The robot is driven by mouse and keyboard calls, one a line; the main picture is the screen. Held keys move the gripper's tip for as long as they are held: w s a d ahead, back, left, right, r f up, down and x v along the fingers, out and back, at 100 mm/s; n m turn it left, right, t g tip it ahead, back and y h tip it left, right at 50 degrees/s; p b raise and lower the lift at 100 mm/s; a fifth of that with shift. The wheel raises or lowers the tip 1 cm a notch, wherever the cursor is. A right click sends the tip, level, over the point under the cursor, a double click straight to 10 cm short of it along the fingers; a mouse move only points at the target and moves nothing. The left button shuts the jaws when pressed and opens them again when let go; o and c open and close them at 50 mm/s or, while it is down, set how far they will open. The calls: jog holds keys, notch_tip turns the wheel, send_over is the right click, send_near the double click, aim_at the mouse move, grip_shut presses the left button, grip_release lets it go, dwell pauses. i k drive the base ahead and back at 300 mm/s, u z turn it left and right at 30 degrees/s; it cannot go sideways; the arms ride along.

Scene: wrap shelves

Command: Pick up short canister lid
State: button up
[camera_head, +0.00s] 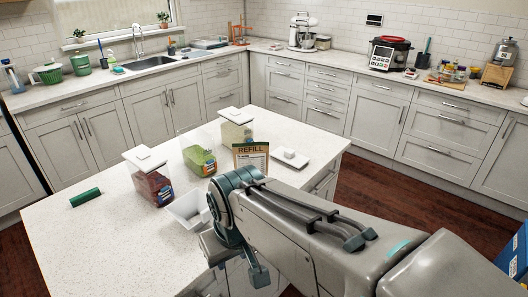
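A white square lid with a raised knob (290,155) lies flat on the island counter, right of the refill bag, with clear counter around its right side. A clear canister with green contents (199,160) stands left of the bag; I see no white lid on it. My arm reaches in from the lower right. My gripper (243,268) is low at the island's near edge, in front of and below the lid, apart from it. Its fingers are mostly hidden by my arm, so its opening is unclear.

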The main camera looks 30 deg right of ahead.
aim_at(298, 161)
jog(key=u, duration=3.7)
jog(key=k, duration=2.1)
jog(key=z, duration=2.05)
